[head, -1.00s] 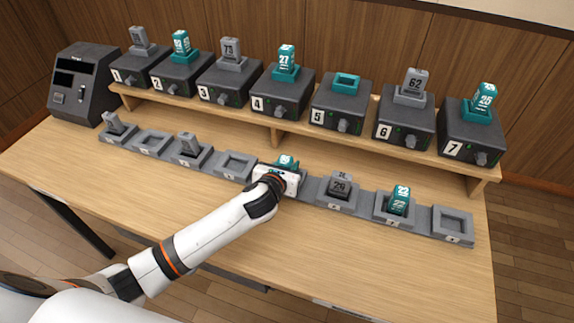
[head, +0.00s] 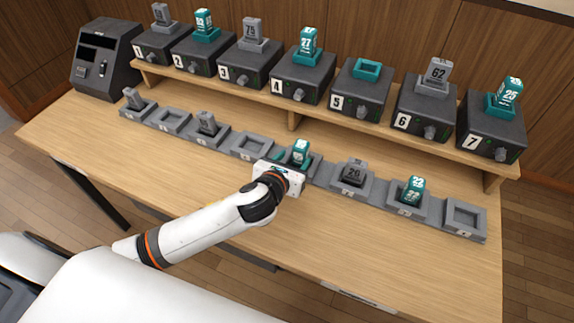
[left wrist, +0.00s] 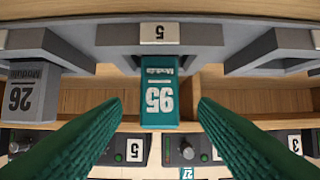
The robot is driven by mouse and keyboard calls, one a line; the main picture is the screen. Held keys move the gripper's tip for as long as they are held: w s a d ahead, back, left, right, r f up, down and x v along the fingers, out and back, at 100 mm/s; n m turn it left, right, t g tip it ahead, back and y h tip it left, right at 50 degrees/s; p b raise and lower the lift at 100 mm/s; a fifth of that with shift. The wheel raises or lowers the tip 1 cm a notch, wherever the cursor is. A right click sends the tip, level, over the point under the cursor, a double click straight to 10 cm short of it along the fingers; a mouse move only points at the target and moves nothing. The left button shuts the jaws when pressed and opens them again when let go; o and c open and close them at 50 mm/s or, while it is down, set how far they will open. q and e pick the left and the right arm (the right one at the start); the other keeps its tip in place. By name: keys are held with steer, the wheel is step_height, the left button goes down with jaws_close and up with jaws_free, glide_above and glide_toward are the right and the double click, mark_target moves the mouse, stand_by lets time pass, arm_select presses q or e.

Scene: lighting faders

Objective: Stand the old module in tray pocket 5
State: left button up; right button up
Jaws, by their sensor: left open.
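The teal module marked 95 (left wrist: 160,100) stands upright in tray pocket 5 (left wrist: 160,33), whose label 5 shows beside it in the upside-down left wrist view. In the head view the module (head: 301,150) stands in the middle of the tray row, just beyond my left gripper (head: 283,173). My left gripper is open. In the left wrist view its green fingers show on either side of the module, with clear gaps, touching nothing. The gripper hides the front of the pocket in the head view. My right gripper is not in view.
Grey module 26 (head: 354,172) and teal module 22 (head: 414,189) stand in pockets to the right. The pocket just left (head: 252,145) is empty. Behind, numbered boxes line a raised shelf; box 5 (head: 357,95) has an empty teal socket. The table front (head: 345,250) is clear.

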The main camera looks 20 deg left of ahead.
arm_select(q)
steer(key=shift+v, duration=2.05)
